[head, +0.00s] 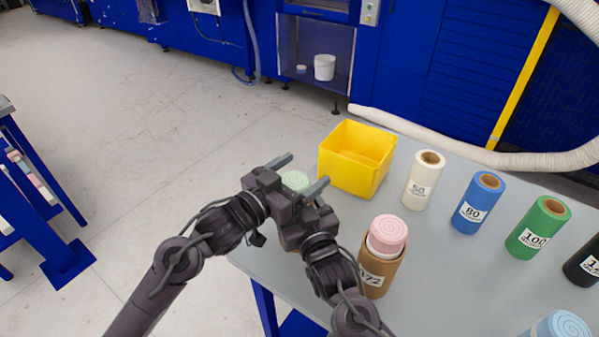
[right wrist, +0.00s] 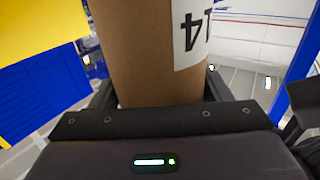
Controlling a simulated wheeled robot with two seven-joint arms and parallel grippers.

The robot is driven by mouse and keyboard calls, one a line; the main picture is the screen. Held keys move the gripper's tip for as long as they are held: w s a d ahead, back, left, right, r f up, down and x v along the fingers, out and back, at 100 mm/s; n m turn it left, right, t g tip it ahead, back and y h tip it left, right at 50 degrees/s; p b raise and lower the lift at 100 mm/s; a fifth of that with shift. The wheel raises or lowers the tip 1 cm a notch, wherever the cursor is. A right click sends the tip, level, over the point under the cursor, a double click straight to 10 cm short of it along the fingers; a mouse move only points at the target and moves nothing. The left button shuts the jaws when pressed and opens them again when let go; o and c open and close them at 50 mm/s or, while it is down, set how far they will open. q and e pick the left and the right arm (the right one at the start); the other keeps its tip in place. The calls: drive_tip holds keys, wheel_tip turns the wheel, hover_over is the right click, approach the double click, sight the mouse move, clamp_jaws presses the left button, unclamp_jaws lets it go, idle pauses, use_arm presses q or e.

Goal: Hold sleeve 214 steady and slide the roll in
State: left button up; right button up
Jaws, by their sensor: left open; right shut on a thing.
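The brown cardboard sleeve 214 (right wrist: 150,45) fills the middle of the right wrist view, its white label partly visible with upside-down digits. My right gripper (right wrist: 158,92) is shut on it, one finger on each side. In the head view the sleeve is hidden behind my grippers. The pale green roll (head: 295,181) shows its round spiral top between the fingers of my left gripper (head: 302,173), which is open. How far the roll is inside the sleeve is hidden.
A yellow bin (head: 357,158) stands just behind the grippers. A brown sleeve (head: 376,272) with a pink roll (head: 387,234) stands close to my right arm. White (head: 421,190), blue (head: 477,208) and green (head: 536,232) labelled tubes line the table's right side.

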use_arm(q)
drive_tip(key=shift+s+a+r, duration=0.3)
drive_tip(key=shift+s+a, duration=0.35)
drive_tip(key=shift+s+a+r, duration=0.3)
drive_tip(key=shift+s+a, duration=0.35)
drive_tip(key=shift+s+a+r, duration=0.4)
drive_tip(key=shift+s+a, duration=0.2)
drive_tip(key=shift+s+a+r, duration=0.35)
drive_tip(key=shift+s+a, duration=0.2)
drive_tip(key=shift+s, duration=0.05)
use_arm(e)
drive_tip(key=o, duration=1.1)
drive_tip(key=shift+s, duration=0.1)
drive_tip(key=v, duration=1.1)
drive_tip(key=shift+s+d, duration=0.15)
drive_tip(key=shift+s, duration=0.25)
